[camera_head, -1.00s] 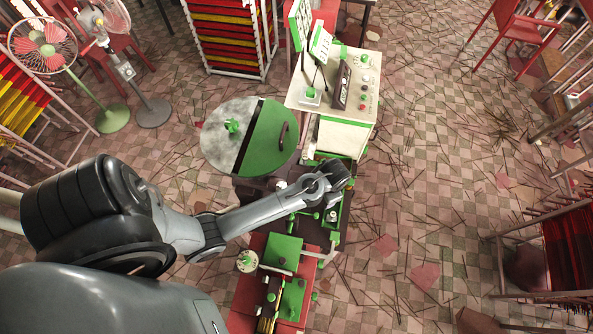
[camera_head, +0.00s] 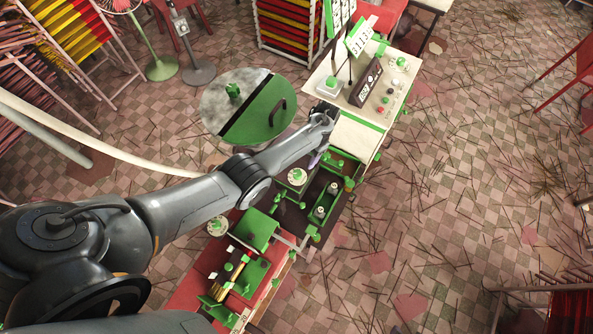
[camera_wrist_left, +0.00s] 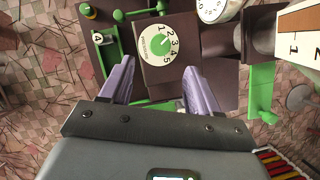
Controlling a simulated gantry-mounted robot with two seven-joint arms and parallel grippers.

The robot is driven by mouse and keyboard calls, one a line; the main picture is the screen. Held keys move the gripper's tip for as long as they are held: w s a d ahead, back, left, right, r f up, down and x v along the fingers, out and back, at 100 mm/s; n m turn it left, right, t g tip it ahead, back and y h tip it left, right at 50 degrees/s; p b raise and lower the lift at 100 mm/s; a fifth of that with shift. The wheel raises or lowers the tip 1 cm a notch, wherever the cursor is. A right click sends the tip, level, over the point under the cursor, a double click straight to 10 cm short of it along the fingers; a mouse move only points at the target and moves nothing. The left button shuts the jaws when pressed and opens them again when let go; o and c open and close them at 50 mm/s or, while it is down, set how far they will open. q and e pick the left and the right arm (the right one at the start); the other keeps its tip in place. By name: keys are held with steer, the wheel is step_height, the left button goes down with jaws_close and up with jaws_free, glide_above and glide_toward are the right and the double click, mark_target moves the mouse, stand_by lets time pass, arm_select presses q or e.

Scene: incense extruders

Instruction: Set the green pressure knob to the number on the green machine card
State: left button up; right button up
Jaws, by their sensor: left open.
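The green pressure knob (camera_wrist_left: 154,45) shows in the left wrist view as a round green dial on a pale plate numbered 1 to 5. Its pointer setting is too small to read surely. My left gripper (camera_wrist_left: 158,72) is open, its two purple fingers on either side of the dial's lower part, with nothing held. In the head view my left gripper (camera_head: 317,152) hangs over the dark machine bed beside the pale console. A white card with dark figures (camera_head: 361,37) stands above the console; another card (camera_head: 340,12) is cut off behind it. Their figures are not clearly legible.
The pale console (camera_head: 322,77) carries a dark display (camera_head: 366,82) and several buttons. A round drum with a green half lid (camera_head: 258,112) stands left of my wrist. Green fittings and a red base (camera_head: 190,291) lie nearer. Tiled floor to the right is littered with sticks.

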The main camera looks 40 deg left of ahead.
mark_target(298, 173)
arm_select(q)
steer(key=b+x, duration=0.3)
steer(key=x, duration=0.5)
steer(key=shift+w+b, duration=0.1)
steer(key=shift+b, duration=0.2)
steer(key=shift+f, duration=0.4)
steer(key=c, duration=1)
steer(key=shift+c, duration=0.2)
